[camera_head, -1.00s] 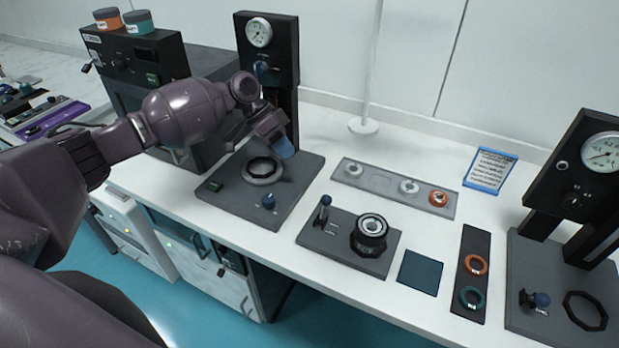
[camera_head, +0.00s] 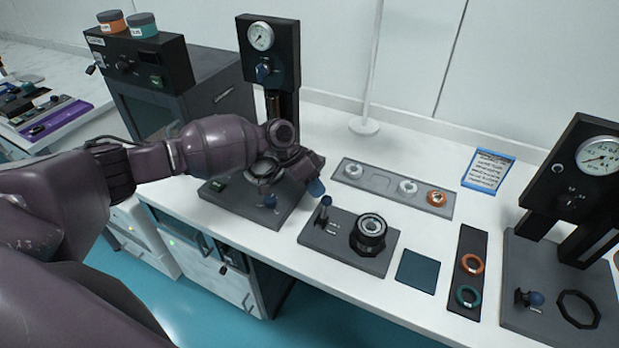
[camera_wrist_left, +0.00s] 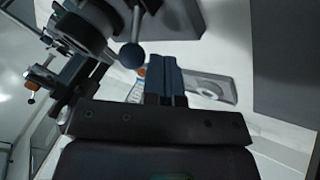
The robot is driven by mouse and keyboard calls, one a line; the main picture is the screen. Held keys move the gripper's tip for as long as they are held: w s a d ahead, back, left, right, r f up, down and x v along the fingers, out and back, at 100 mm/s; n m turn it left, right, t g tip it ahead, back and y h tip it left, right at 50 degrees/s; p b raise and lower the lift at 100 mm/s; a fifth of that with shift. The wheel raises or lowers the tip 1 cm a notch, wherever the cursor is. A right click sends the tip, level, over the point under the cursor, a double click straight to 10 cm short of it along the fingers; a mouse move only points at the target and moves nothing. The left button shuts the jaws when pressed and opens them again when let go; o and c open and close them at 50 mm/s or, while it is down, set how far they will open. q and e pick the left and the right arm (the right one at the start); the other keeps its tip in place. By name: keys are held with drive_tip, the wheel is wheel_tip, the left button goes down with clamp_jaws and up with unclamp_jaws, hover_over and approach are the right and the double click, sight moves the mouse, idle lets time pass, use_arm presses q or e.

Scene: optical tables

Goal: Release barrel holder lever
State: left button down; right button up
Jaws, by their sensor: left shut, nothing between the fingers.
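The barrel holder (camera_head: 345,258) is a dark grey plate on the white table. Its lever (camera_head: 325,208) stands upright at the left end of the plate and has a blue knob. A black barrel with a ringed top (camera_head: 370,228) sits at the right end of the plate. My left gripper (camera_head: 316,188) is shut and empty, just above and behind the lever, with a small apparent gap. In the left wrist view its shut fingers (camera_wrist_left: 164,82) lie beside a blue ball knob on a metal stem (camera_wrist_left: 132,55). My right gripper is not in view.
A gauge press (camera_head: 268,60) stands behind my left gripper, and another (camera_head: 585,165) stands at the right. A grey tray (camera_head: 380,184) with rings lies behind the holder. A teal pad (camera_head: 417,271) and a ring strip (camera_head: 469,255) lie to its right.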

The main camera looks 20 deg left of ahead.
use_arm(q)
drive_tip(key=shift+d, duration=0.1)
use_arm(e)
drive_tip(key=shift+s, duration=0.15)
use_arm(q)
drive_tip(key=shift+s, duration=0.1)
drive_tip(key=shift+s+r+t, duration=0.15)
drive_tip(key=shift+s+t, duration=0.05)
drive_tip(key=shift+t, duration=0.1)
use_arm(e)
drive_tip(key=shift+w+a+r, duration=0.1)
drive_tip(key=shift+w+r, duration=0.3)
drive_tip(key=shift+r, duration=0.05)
use_arm(q)
drive_tip(key=shift+s, duration=0.1)
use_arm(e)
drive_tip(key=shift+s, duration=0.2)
